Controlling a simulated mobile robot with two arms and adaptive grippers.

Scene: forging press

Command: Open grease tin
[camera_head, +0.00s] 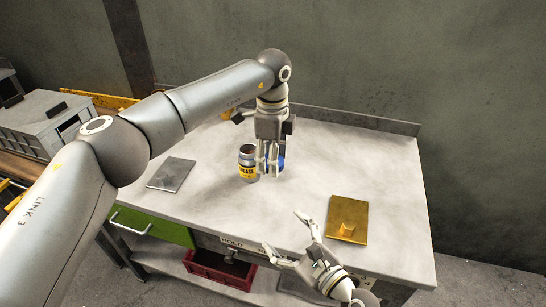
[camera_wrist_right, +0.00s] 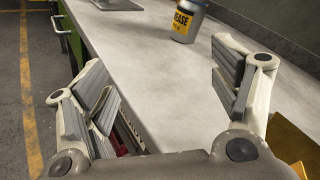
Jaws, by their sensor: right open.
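The grease tin (camera_head: 247,164), a grey can with a yellow label, stands upright on the bench; its top looks open and dark. In the right wrist view the tin (camera_wrist_right: 186,20) is cut off at the top edge. My left gripper (camera_head: 268,168) points down just right of the tin. Its fingers are closed around a round blue piece (camera_head: 281,161) that looks like a lid, partly hidden by the fingers. My right gripper (camera_head: 296,240) is open and empty over the bench's front edge, well short of the tin; its spread fingers also show in the right wrist view (camera_wrist_right: 160,95).
A grey plate (camera_head: 171,174) lies left of the tin. A green drawer (camera_head: 150,226) and a red bin (camera_head: 219,270) are below the bench top (camera_head: 390,160). The bench middle is clear.

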